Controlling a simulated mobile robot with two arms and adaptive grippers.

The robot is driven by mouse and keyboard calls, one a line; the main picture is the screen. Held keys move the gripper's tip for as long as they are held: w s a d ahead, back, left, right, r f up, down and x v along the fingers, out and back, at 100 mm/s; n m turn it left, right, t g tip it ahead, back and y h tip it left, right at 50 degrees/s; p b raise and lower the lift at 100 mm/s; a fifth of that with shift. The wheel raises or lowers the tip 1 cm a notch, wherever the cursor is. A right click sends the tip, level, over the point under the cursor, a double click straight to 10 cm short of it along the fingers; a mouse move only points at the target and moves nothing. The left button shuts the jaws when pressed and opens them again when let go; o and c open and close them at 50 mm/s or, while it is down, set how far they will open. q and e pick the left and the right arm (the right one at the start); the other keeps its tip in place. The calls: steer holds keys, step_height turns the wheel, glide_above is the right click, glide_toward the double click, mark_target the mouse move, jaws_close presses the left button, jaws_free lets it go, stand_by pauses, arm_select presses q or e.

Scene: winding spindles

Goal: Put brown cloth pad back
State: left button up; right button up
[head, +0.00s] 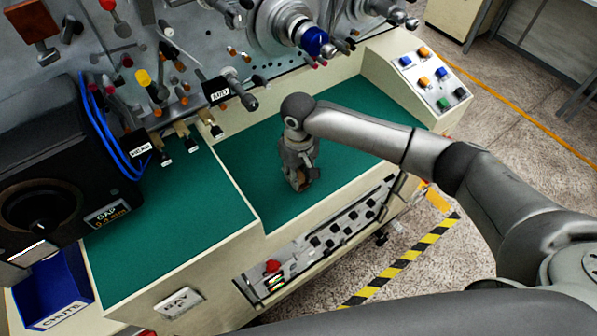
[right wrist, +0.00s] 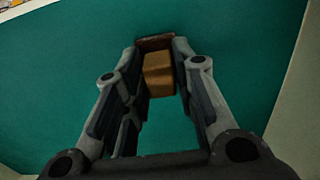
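My right gripper (head: 298,182) points down over the green mat (head: 240,145) on the machine's bench, right of the step in its front edge. In the right wrist view its two fingers (right wrist: 160,65) are closed in on both sides of a small brown pad (right wrist: 158,74), a tan block with a darker brown end. The pad is mostly hidden by the fingers in the head view. I cannot tell whether it touches the mat. My left gripper is not in view.
A black gauge unit (head: 60,160) and a blue chute bin (head: 50,290) stand at the left. The panel behind carries levers, knobs and spindles (head: 315,40). A button box (head: 425,75) is at the right. The green mat around the gripper is clear.

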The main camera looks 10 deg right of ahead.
mark_target(299, 174)
steer(key=shift+o, duration=1.1)
steer(key=shift+r, duration=0.1)
step_height(299, 174, up, 12)
steer(key=b, duration=0.3)
